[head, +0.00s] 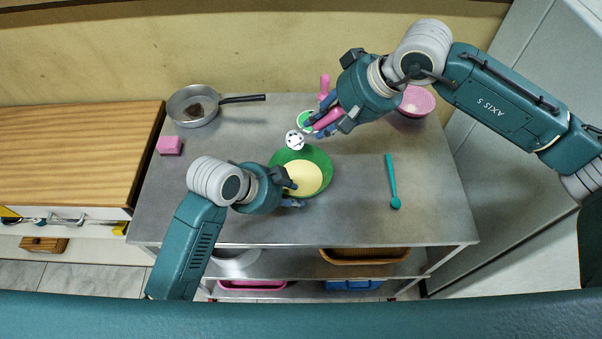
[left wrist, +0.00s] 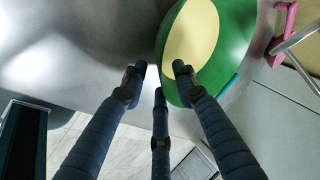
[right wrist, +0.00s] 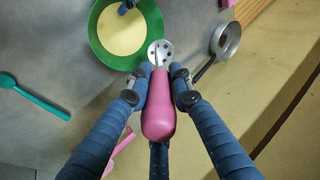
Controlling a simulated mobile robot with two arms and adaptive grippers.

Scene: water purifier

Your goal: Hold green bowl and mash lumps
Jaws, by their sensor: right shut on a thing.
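The green bowl (head: 318,160) stands on the metal table with a pale yellow mass (head: 302,178) in it. No separate lumps can be made out. My left gripper (head: 292,192) is at the bowl's near left side. In the left wrist view its fingers are apart, one over the bowl (left wrist: 232,40) and the others outside the rim. My right gripper (head: 322,124) is shut on the pink handle of a masher (right wrist: 158,112). The masher's round, holed metal head (head: 295,140) is beside the bowl's far rim in the head view, apparently above the table and outside the mass.
A pan (head: 192,107) and a pink sponge (head: 169,145) are at the left. A pink bowl (head: 418,101) is at the back right. A teal spoon (head: 392,180) lies right of the green bowl, with bare table between. Another pink-handled utensil (head: 324,84) lies behind.

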